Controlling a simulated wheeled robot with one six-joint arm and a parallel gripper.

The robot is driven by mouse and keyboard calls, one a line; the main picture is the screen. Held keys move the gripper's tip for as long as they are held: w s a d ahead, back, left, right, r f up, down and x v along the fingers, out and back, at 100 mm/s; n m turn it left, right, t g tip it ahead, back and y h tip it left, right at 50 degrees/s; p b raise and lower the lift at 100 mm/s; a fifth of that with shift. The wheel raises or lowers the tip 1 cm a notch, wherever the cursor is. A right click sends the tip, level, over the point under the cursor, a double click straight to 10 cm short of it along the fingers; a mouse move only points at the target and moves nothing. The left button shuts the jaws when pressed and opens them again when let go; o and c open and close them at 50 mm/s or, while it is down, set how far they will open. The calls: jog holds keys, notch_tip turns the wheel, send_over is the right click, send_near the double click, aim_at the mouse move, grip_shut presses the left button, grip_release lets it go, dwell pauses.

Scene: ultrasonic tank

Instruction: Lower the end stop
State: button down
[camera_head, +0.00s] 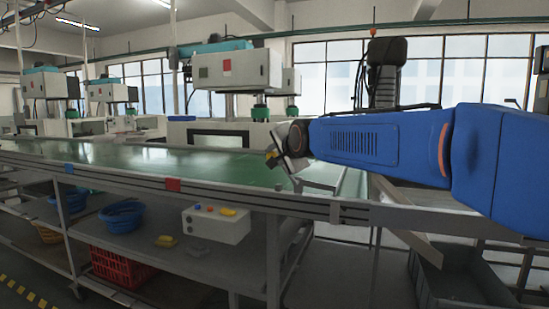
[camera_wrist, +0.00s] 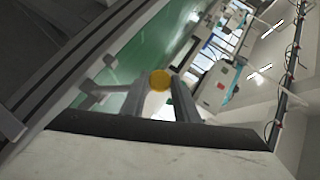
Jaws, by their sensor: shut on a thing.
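A round yellow knob (camera_wrist: 160,80) shows between the fingertips of my gripper (camera_wrist: 160,89) in the wrist view, and the jaws are shut on it. In the head view my gripper (camera_head: 274,160) is over the right part of the green conveyor belt (camera_head: 140,158), near its front rail, with a small spot of yellow at its tip. A pale grey plate (camera_head: 322,176) lies across the belt just right of the gripper. I cannot tell whether this plate is the end stop or how the knob joins it.
The front rail (camera_head: 120,175) runs along the belt. A control box (camera_head: 216,224) with coloured buttons is below it. A blue basin (camera_head: 121,216) and a red crate (camera_head: 122,266) are on the lower shelves. Machines (camera_head: 237,72) stand behind. A dark bin (camera_head: 455,280) is at lower right.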

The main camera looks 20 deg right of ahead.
jog(key=c, duration=1.4)
grip_release()
jog(key=shift+s, duration=0.1)
jog(key=v, duration=1.7)
jog(key=shift+s+r, duration=0.15)
jog(key=s+d+f+n+g, duration=0.1)
jog(key=s+f+n+g, duration=0.2)
jog(key=s+f, duration=0.5)
jog(key=s+d+f+n+g+h, duration=0.1)
jog(key=s+f+n, duration=0.4)
jog(key=f, duration=1.2)
jog(key=s+d+f+n+g, duration=0.2)
jog(key=s+f+n+g, duration=0.2)
jog(key=s+f, duration=0.8)
jog(key=shift+s+d+f+n+g, duration=0.2)
jog(key=shift+d+f+n+g, duration=0.2)
jog(key=shift+f+g, duration=0.4)
